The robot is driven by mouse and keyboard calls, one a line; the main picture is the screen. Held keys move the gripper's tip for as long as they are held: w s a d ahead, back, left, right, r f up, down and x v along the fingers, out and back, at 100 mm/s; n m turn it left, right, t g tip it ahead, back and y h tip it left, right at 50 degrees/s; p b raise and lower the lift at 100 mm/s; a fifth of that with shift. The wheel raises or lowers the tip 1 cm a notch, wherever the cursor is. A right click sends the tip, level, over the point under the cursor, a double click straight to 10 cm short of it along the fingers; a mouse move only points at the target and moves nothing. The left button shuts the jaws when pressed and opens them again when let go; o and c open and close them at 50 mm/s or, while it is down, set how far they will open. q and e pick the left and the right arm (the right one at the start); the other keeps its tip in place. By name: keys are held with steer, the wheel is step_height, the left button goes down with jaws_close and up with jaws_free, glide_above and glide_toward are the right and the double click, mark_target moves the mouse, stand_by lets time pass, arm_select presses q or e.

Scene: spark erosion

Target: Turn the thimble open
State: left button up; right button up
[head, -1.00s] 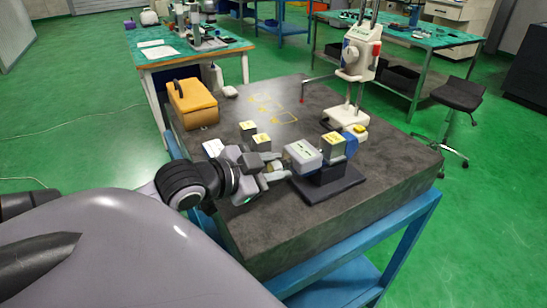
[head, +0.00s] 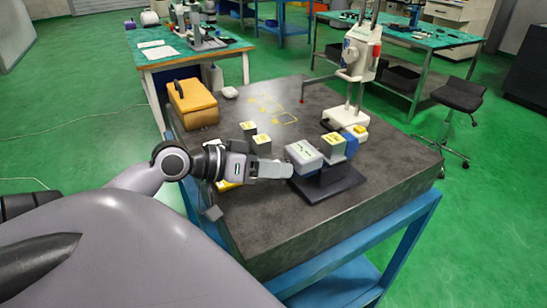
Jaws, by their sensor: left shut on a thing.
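A grey boxy instrument (head: 304,155) sits on a dark base plate (head: 335,188) near the front of the dark stone table. A block with a yellow-green top (head: 333,143) and a blue part (head: 351,144) are at its right side. My left gripper (head: 288,171) reaches in from the left, at the instrument's left end. It is shut, seen from the side, with its fingertips against that end. The thimble is hidden by the fingers, and I cannot make out its own surface. My right gripper is not in view.
An orange case (head: 192,102) stands at the table's back left. Small yellow-topped blocks (head: 262,143) lie behind my left gripper. A white stand with a column (head: 357,65) rises at the back right. The table's right part is clear.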

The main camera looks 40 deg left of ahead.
arm_select(q)
steer(key=n+h, duration=0.2)
steer(key=n, duration=0.2)
steer(key=shift+n+h, duration=0.4)
steer(key=n+t+h, duration=0.1)
steer(key=n, duration=0.1)
steer(key=n+h, duration=0.1)
steer(key=n, duration=0.2)
steer(key=shift+t, duration=0.4)
steer(key=o, duration=1.1)
steer(key=shift+c, duration=0.2)
